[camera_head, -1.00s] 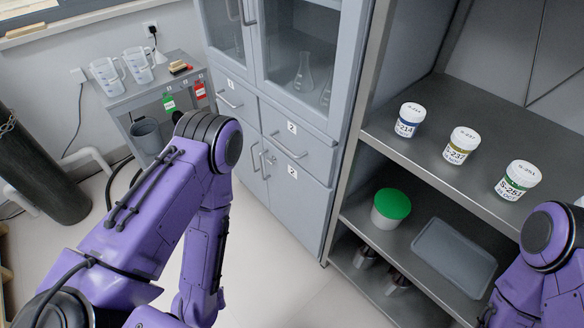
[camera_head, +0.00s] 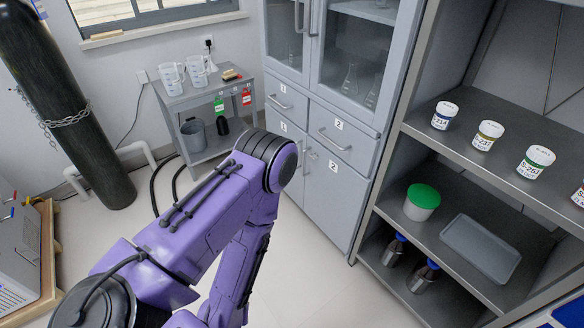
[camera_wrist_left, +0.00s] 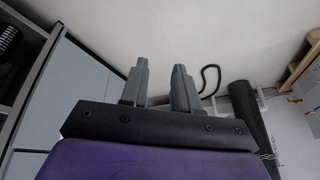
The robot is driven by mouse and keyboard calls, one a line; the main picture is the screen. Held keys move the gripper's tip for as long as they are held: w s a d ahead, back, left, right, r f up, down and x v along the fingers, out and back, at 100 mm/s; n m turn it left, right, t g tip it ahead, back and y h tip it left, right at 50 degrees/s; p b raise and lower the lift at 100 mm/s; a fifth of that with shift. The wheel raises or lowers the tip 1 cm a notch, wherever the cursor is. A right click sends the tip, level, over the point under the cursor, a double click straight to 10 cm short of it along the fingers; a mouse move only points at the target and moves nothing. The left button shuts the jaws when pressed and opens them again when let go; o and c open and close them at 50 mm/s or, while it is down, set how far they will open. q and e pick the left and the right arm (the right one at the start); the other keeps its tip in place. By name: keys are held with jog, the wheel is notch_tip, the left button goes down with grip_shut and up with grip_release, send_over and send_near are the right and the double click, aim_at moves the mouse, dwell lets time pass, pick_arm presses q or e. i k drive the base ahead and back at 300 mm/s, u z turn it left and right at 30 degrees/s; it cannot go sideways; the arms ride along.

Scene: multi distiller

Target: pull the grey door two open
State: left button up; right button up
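The grey door two (camera_head: 325,205) is the lower right door of the grey cabinet, marked with a "2" label. It looks shut, with a vertical handle (camera_head: 307,160) at its left edge. Above it is a grey drawer (camera_head: 328,140), also marked "2". My left arm shows in the head view, but its gripper is out of sight there. In the left wrist view my left gripper (camera_wrist_left: 162,84) has its two fingers apart with nothing between them. Grey cabinet panels (camera_wrist_left: 72,85) lie to its left in that view, apart from the fingers. My right gripper is not in view.
An open shelf (camera_head: 470,150) with labelled jars, a green-lidded tub (camera_head: 422,200), a grey tray (camera_head: 480,247) and dark bottles stands right of the cabinet. A cart (camera_head: 207,92) with jugs stands left. A chained dark cylinder (camera_head: 65,110) is far left. Floor before the cabinet is clear.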

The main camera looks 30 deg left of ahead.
aim_at(335, 193)
jog(key=u, duration=0.6)
jog(key=i, duration=1)
